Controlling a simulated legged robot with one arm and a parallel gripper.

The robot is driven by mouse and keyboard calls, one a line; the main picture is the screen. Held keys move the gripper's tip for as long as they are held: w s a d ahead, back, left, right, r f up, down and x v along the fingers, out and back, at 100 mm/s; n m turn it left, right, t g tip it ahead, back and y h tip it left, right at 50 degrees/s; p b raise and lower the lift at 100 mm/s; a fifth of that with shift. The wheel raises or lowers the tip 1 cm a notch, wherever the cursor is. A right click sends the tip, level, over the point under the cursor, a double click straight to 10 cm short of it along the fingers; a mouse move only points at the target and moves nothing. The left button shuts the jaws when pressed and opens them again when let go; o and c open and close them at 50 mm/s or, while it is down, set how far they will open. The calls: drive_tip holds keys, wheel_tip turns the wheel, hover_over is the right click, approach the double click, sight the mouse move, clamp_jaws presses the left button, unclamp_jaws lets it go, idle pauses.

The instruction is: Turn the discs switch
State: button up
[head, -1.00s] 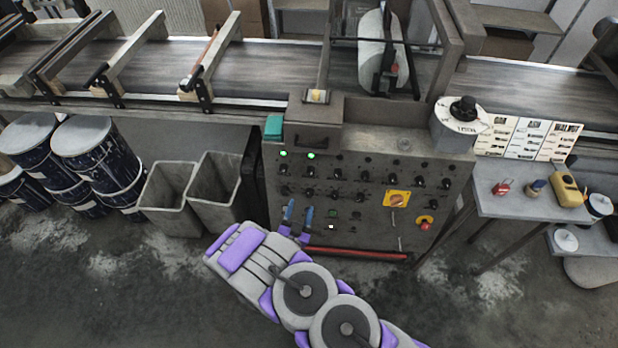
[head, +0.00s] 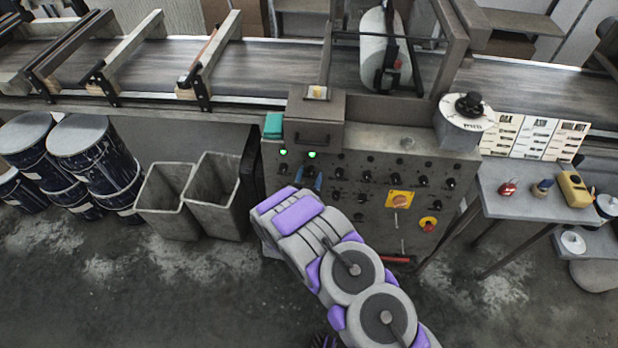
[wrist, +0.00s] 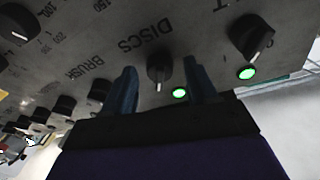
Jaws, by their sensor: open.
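The discs switch (wrist: 158,70) is a black knob below the "DISCS" label in the wrist view, with a lit green lamp (wrist: 180,93) beside it. My gripper (wrist: 163,82) is open, with one blue finger on each side of the discs switch. Whether the fingers touch it cannot be told. In the head view my gripper (head: 309,178) is at the upper left of the control panel (head: 365,225), just below the right-hand green lamp (head: 312,155). The arm hides the panel's lower left.
Other black knobs stand close by, one at the wrist view's upper right (wrist: 251,36) and a brush knob (wrist: 100,90). A yellow rotary switch (head: 400,200) and a red stop button (head: 428,224) are further right. Grey bins (head: 168,200) stand left of the panel.

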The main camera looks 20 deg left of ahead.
drive_tip(key=shift+c, duration=0.3)
drive_tip(key=c, duration=1)
drive_tip(key=shift+n, duration=0.4)
drive_tip(key=n+p, duration=0.1)
drive_tip(key=n, duration=0.1)
drive_tip(key=n+y+p, duration=0.1)
drive_tip(key=n, duration=0.2)
drive_tip(key=shift+d+y, duration=0.1)
drive_tip(key=shift+y, duration=0.2)
drive_tip(key=shift+n+g+y, duration=0.15)
drive_tip(key=shift+n+y, duration=0.4)
drive_tip(key=shift+n, duration=1.5)
drive_tip(key=shift+n+g+y, duration=0.15)
drive_tip(key=shift+n+y, duration=0.4)
drive_tip(key=shift+n, duration=1.5)
